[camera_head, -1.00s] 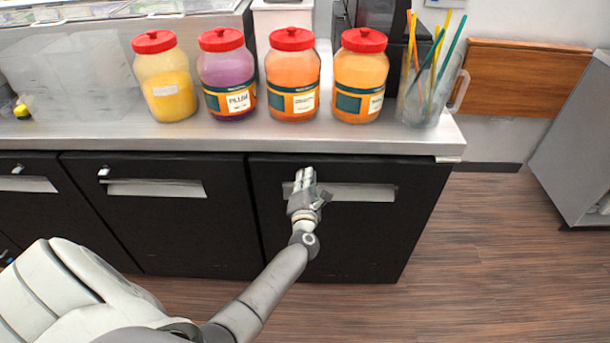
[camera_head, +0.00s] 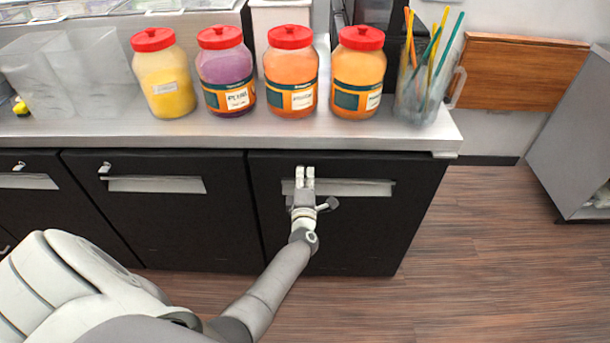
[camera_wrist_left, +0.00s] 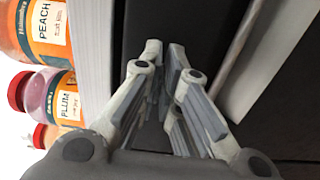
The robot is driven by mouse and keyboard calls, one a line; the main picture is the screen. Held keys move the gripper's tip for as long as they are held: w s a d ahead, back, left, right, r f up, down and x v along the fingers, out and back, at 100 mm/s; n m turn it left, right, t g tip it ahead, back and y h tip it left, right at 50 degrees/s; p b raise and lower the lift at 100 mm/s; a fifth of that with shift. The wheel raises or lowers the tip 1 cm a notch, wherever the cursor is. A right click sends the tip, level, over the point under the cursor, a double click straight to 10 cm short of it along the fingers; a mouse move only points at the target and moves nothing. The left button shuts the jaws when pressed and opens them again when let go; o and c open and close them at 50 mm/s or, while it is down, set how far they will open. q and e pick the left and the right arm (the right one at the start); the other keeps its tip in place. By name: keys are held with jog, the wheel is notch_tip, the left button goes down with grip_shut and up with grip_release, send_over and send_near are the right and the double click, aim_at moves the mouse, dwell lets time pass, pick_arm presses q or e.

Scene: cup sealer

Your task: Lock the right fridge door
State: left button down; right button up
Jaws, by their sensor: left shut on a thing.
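The right fridge door (camera_head: 350,235) is the black panel at the right end of the counter. It is closed, with a long pale handle strip (camera_head: 360,188) near its top. My left gripper (camera_head: 305,174) is at the door's upper left part, above and in front of the strip's left end. Its fingers are shut on the small lock there, which they hide in the head view. In the left wrist view the fingers (camera_wrist_left: 166,62) close together against the dark door face (camera_wrist_left: 215,30). The lock's angle cannot be told. My right gripper is not in view.
The neighbouring door (camera_head: 150,215) has a small silver lock (camera_head: 104,168) at its upper left. Several red-lidded jars and a pitcher of straws (camera_head: 425,95) stand on the steel counter (camera_head: 225,136) above. The wooden floor (camera_head: 480,260) to the right is clear.

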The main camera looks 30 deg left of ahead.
pick_arm(q)
jog(key=shift+w+r, duration=0.1)
jog(key=shift+r, duration=0.05)
jog(key=c, duration=1.6)
grip_release()
jog(key=shift+d, duration=0.1)
jog(key=shift+c, duration=0.2)
jog(key=shift+f, duration=0.2)
jog(key=v, duration=1.2)
